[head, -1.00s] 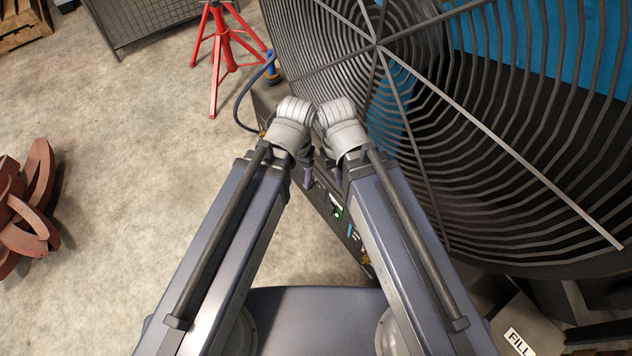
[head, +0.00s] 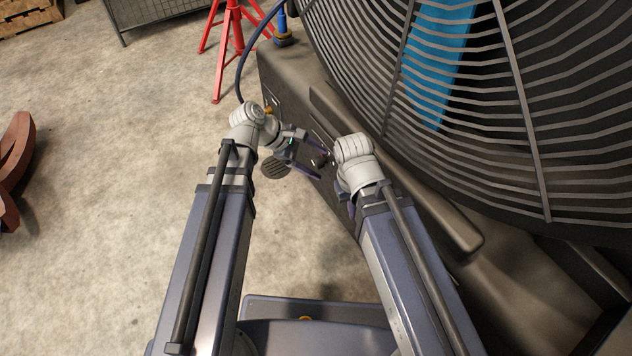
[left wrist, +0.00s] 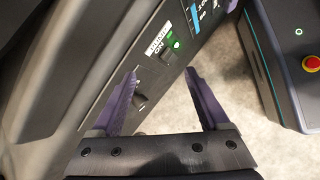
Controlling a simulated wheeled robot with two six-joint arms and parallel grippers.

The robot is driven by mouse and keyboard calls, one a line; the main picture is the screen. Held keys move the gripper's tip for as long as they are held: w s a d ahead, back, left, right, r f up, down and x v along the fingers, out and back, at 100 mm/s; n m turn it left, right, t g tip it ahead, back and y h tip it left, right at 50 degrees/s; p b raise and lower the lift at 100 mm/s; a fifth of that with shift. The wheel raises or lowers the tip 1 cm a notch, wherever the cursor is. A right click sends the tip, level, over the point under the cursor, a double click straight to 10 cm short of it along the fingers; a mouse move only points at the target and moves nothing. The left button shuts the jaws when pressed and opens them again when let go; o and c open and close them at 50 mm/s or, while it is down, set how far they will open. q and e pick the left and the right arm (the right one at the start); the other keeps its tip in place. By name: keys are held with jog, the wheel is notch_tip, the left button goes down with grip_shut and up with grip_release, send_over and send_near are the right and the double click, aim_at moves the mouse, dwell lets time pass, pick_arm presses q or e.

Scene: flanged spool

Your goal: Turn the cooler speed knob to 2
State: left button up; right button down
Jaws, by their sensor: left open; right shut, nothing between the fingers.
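The cooler is the large machine with a round grille (head: 480,130) on the right. A dark knob (left wrist: 140,100) sits on its black control panel (left wrist: 105,98) in the left wrist view, close to the left-hand finger; its setting is unreadable. The knob also shows small in the head view (head: 321,160). My left gripper (head: 318,163) is open and faces the panel, with its purple fingers (left wrist: 162,72) spread in the left wrist view; contact with the knob cannot be told. My right gripper (head: 350,208) is shut and empty, mostly hidden under its wrist.
A green-lit switch (left wrist: 173,42) marked ON sits on the panel beyond the fingers. A red stand (head: 228,50) and a blue hose (head: 245,60) are at the back. Reddish-brown pieces (head: 14,165) lie far left. The concrete floor between is clear.

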pick_arm(q)
jog(key=w+a+f+n+t+h+b, duration=0.2)
jog(key=w+f+n+b, duration=0.25)
jog(key=f+b, duration=0.4)
jog(key=n+t+h+b, duration=0.2)
jog(key=n+t+b, duration=0.1)
jog(key=n+b, duration=0.6)
send_near(314, 163)
jog(key=w+d+m+b, duration=0.1)
jog(key=d, duration=0.1)
jog(key=b+x, duration=0.1)
jog(key=x, duration=0.2)
jog(key=f+b+x, duration=0.1)
jog(key=b+x, duration=0.1)
jog(key=x, duration=0.2)
jog(key=shift+w, duration=0.1)
jog(key=shift+w+d+f, duration=0.2)
jog(key=shift+w+d, duration=0.05)
jog(key=shift+d, duration=0.25)
pick_arm(e)
notch_tip(314, 163, down, 24)
jog(key=shift+f, duration=0.2)
pick_arm(q)
jog(key=shift+c, duration=0.2)
grip_shut()
